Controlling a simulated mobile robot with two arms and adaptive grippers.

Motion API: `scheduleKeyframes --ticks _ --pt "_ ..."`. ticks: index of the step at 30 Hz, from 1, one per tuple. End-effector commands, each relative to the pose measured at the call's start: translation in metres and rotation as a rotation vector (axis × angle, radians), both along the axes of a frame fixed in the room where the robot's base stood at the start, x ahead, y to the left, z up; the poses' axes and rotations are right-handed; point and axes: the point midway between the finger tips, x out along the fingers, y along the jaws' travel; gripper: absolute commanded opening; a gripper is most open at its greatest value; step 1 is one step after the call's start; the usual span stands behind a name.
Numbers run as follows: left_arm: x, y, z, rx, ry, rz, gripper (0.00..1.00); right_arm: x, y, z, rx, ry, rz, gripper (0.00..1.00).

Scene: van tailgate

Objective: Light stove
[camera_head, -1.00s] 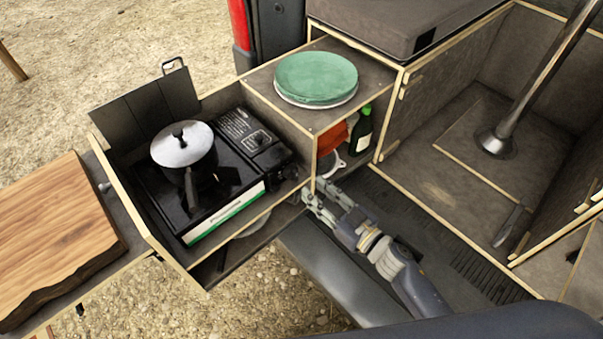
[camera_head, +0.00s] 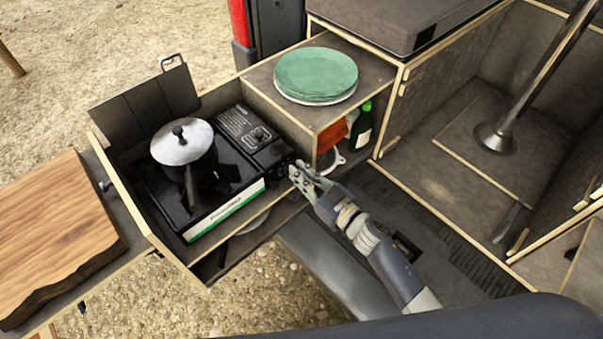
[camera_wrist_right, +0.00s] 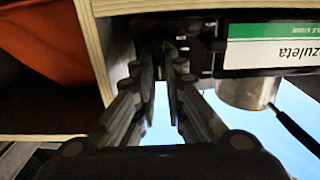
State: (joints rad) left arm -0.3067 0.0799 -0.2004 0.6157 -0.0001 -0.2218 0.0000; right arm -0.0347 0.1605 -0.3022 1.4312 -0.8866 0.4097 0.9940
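The camping stove (camera_head: 225,185) is black with a white and green label strip and sits in the pulled-out drawer box. A pot with a silver lid (camera_head: 182,143) stands on its burner. My right gripper (camera_head: 294,171) is at the stove's front right end, where the dark control knob is. In the right wrist view, the fingers (camera_wrist_right: 167,72) are apart with a narrow gap, their tips at the dark stove front beside the label (camera_wrist_right: 268,52). The knob is mostly hidden by the fingers; I cannot tell whether they touch it. My left gripper is not in view.
Green plates (camera_head: 316,75) lie on the shelf box (camera_head: 268,73) above. A green bottle (camera_head: 361,128) and an orange cloth (camera_head: 331,135) are inside it, right of the stove. A wooden board (camera_head: 55,235) lies at left. The drawer's wooden edge (camera_head: 240,240) runs in front.

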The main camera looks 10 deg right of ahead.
Motion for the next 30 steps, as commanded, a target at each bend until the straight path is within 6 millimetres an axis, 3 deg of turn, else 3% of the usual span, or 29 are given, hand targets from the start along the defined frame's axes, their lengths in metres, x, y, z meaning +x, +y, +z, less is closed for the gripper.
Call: scheduleKeyframes --ticks 14,30 --pt "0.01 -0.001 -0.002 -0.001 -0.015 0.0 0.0 -0.001 0.001 -0.001 -0.086 -0.061 0.001 0.0" --pt "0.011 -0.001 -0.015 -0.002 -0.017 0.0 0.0 -0.006 0.007 -0.006 -0.474 -0.341 0.001 0.0"
